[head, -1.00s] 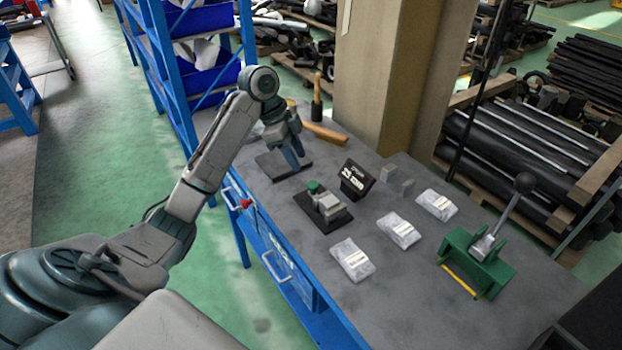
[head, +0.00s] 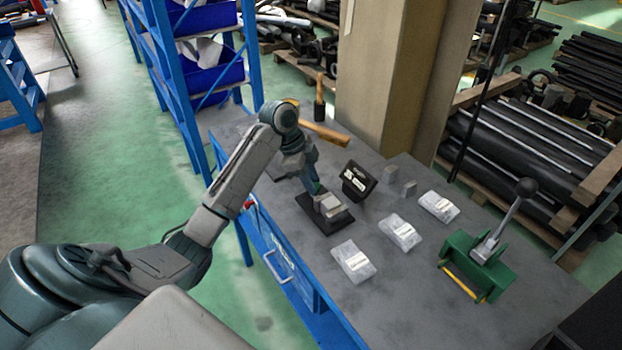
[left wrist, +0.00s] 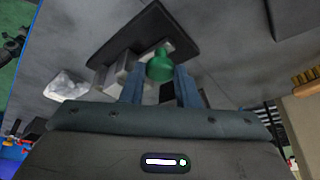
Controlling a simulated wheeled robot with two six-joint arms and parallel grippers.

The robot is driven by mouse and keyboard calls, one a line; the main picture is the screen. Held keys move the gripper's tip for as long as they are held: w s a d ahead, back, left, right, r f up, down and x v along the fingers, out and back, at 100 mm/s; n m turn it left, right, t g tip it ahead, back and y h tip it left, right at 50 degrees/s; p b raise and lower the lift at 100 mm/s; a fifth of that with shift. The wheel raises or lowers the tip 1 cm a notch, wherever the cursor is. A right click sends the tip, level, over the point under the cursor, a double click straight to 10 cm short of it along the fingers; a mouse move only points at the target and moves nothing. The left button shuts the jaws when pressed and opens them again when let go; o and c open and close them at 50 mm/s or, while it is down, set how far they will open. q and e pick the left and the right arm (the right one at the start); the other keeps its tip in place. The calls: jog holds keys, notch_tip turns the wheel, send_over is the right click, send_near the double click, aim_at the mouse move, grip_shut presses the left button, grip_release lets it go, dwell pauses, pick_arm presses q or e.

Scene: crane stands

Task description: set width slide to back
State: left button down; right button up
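The slide fixture has a black base (head: 325,228) and grey metal blocks (head: 334,210), and stands on the grey bench in the head view. Its green knob (left wrist: 160,66) shows in the left wrist view, beside the grey blocks (left wrist: 112,76) on the black base (left wrist: 150,30). My left gripper (head: 317,193) is right at the fixture and hides most of the knob in the head view. In the left wrist view its fingers (left wrist: 160,80) are apart, with the knob between or just beyond their tips. I cannot tell whether they touch it. My right gripper is not in view.
A black display (head: 357,180) stands behind the fixture. Several labelled bags, one nearest (head: 353,261), lie to the right. A green lever press (head: 478,262) stands at the right. A wooden-handled brush (head: 325,135) lies at the back. The bench's front right is clear.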

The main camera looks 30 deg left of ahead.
pick_arm(q)
jog(key=shift+a, duration=0.1)
jog(key=shift+w+a+r+p, duration=0.1)
jog(key=shift+w+a+p, duration=0.15)
jog(key=shift+a, duration=0.4)
jog(key=shift+w+a+p, duration=0.1)
jog(key=shift+w+a, duration=0.2)
jog(key=shift+a, duration=0.3)
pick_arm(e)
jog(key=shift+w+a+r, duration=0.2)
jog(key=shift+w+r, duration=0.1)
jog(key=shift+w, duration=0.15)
pick_arm(q)
jog(key=c, duration=1.5)
grip_release()
jog(key=shift+o, duration=0.6)
jog(key=shift+a, duration=0.1)
